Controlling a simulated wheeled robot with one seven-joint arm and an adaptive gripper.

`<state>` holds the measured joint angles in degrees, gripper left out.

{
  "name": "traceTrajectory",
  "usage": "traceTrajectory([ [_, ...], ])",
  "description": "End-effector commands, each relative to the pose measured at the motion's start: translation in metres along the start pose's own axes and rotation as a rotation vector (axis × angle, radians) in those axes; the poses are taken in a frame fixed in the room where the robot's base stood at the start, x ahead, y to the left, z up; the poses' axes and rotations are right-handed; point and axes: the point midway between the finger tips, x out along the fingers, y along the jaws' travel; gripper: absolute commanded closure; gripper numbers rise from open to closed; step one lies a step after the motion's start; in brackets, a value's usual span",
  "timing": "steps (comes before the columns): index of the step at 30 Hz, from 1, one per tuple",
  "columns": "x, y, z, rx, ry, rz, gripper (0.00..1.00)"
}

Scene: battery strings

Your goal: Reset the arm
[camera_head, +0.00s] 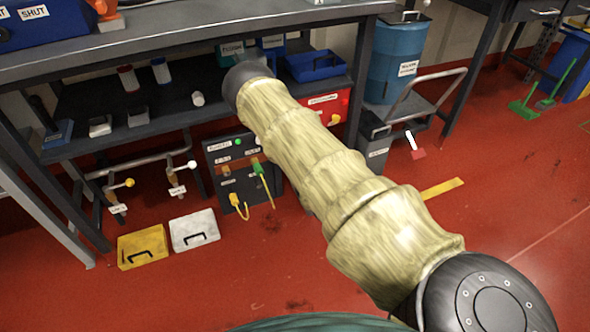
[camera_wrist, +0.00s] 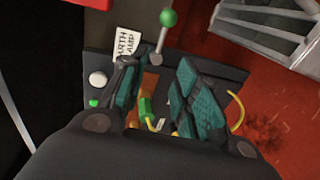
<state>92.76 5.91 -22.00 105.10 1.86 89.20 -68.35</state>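My arm (camera_head: 315,165) is in a pale beige sleeve and reaches from the lower right to the upper middle of the head view. Its far end is a dark round joint; my gripper is hidden there. In the wrist view my gripper (camera_wrist: 158,64) has teal-padded fingers set apart, with a clear gap between them. A dark panel box (camera_wrist: 235,77) lies beyond the fingers. A green and yellow plug (camera_wrist: 145,108) shows in the gap; I see no finger closed on it. The panel also shows in the head view (camera_head: 218,152), below the arm.
A workbench (camera_head: 170,42) with a lower shelf spans the back. A yellow case (camera_head: 142,247) and a white case (camera_head: 194,230) lie on the red floor. A blue drum (camera_head: 393,62) stands on a trolley. A green-knobbed lever (camera_wrist: 168,18) rises near the fingers. Floor at right is mostly clear.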

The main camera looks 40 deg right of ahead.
Motion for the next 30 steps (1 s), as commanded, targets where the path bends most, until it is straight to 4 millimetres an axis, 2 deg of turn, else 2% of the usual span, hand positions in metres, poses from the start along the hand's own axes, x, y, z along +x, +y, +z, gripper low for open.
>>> traceTrajectory([
  [9,-0.002,-0.003,-0.001,0.012,-0.003,-0.011,0.69],
  [11,-0.008,-0.009,-0.004,0.044,-0.011,-0.04,0.69],
  [14,-0.029,-0.032,-0.015,0.159,-0.042,-0.136,0.69],
  [17,-0.066,-0.063,-0.034,0.326,-0.1,-0.279,0.69],
  [21,-0.13,-0.104,-0.065,0.563,-0.212,-0.488,0.69],
  [25,-0.194,-0.131,-0.094,0.75,-0.337,-0.664,0.69],
  [30,-0.281,-0.15,-0.13,0.943,-0.524,-0.866,0.69],
])
